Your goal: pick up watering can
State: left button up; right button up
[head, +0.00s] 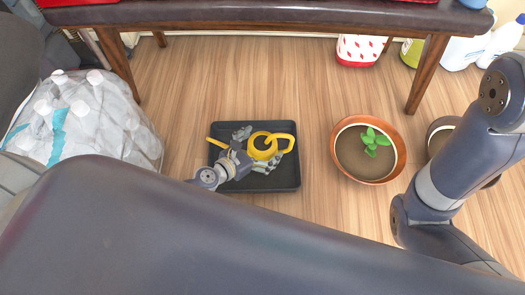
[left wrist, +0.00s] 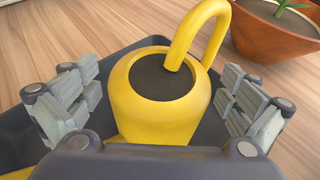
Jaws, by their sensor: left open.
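The yellow watering can (head: 256,154) stands in a black tray (head: 286,182) on the wooden floor. In the left wrist view the can (left wrist: 150,112) is close and upright, with a dark round opening and a looped handle rising toward the upper right. My left gripper (head: 257,149) is open, with its grey fingers on either side of the can. In the left wrist view, small gaps seem to show between the fingers and the can; whether either finger touches it I cannot tell. The can's lower part is hidden by my gripper. My right gripper is not in view.
A terracotta pot (head: 335,150) with a green seedling stands right of the tray. Another pot (head: 438,128) is partly behind my right arm. A bench (head: 250,13) spans the back, with bottles and a red-patterned container (head: 358,52) near it. A white bag (head: 95,125) lies left.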

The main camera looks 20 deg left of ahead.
pick_arm(q)
jog(key=c, duration=1.8)
jog(key=shift+w+r, duration=0.1)
jog(key=shift+r, duration=0.05)
jog(key=c, duration=0.3)
jog(key=shift+r, duration=0.1)
